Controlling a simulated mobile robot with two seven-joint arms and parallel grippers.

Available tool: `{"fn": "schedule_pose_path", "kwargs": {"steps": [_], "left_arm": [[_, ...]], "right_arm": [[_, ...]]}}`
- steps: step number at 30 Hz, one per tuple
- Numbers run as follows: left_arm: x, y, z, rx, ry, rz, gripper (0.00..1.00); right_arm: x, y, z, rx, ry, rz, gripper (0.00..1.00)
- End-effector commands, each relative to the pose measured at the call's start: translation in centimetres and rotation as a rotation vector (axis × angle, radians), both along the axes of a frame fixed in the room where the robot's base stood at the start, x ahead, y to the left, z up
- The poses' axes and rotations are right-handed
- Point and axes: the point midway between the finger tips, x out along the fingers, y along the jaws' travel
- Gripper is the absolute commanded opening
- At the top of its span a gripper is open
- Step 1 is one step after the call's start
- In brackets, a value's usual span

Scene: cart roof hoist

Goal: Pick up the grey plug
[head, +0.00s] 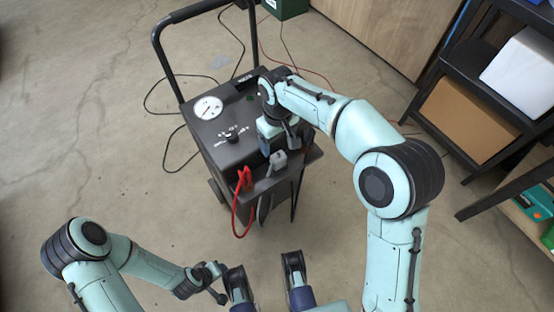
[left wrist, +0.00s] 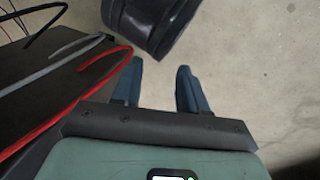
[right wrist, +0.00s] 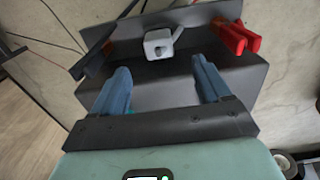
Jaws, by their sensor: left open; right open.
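The grey plug (right wrist: 160,42) is a small light-grey block on the dark front ledge of the cart. In the head view the plug (head: 278,159) sits near the ledge's right part. My right gripper (right wrist: 163,82) is open and empty, its blue fingers spread to either side of the plug's line. The plug is ahead of the fingertips, not between them. In the head view the right gripper hangs over the cart top, just behind the plug.
Red clamps (right wrist: 238,38) with a red cable sit beside the plug, and a black clamp (right wrist: 100,52) lies on its other side. The cart (head: 215,145) has a gauge, knob and tall handle. Shelves (head: 470,105) stand at the right. Floor left of the cart is mostly clear.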

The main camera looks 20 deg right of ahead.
Motion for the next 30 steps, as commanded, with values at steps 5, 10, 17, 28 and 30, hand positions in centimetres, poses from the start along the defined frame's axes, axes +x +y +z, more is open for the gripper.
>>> {"fn": "schedule_pose_path", "kwargs": {"steps": [5, 10, 17, 28, 30], "left_arm": [[1.6, 0.8, -1.3, 0.020, -0.041, 0.017, 0.43], [2.3, 1.2, -1.7, 0.030, -0.058, 0.024, 0.43], [3.2, 1.7, -2.4, 0.042, -0.083, 0.035, 0.43], [2.3, 2.4, -4.5, 0.052, -0.045, 0.044, 0.43], [2.3, 2.4, -4.5, 0.052, -0.046, 0.045, 0.43]], "right_arm": [[0.0, -0.1, -3.9, -0.001, 0.005, -0.002, 0.77], [0.0, 0.0, -5.3, 0.000, 0.002, -0.002, 0.77], [0.0, -0.1, -7.1, 0.000, 0.004, -0.002, 0.77], [0.1, -0.2, -10.7, 0.001, 0.001, -0.002, 0.77], [0.1, -0.2, -10.6, 0.001, 0.001, -0.002, 0.77]]}}
